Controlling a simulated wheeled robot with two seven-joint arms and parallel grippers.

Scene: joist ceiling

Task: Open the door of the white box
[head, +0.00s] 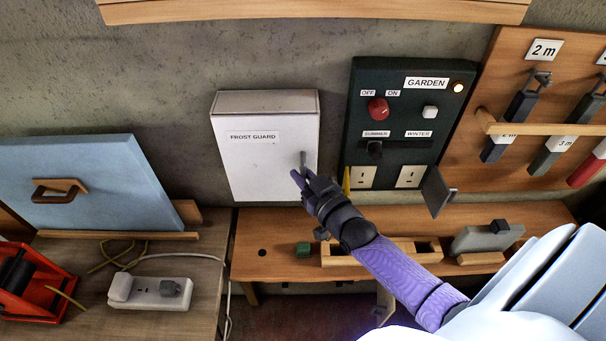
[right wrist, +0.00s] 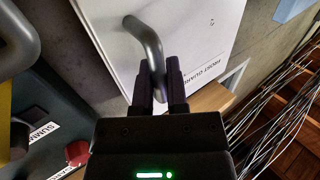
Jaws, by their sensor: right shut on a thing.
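The white box (head: 262,160), labelled FROST GUARD, hangs on the grey wall in the head view. Its door looks shut, and a grey bar handle (head: 303,160) sits near the door's right edge. My right gripper (head: 300,178) is at the lower part of this handle. In the right wrist view, the curved grey handle (right wrist: 148,42) runs down between the two dark fingers of my right gripper (right wrist: 159,85), which are shut on it. The white door (right wrist: 190,35) lies behind. My left gripper is not in view.
Right of the box is a dark green GARDEN panel (head: 398,120) with a red knob and sockets; a grey flap (head: 437,191) juts out from its lower right. Below is a wooden shelf (head: 260,265) with a tray and small objects. A blue board (head: 85,180) stands at left.

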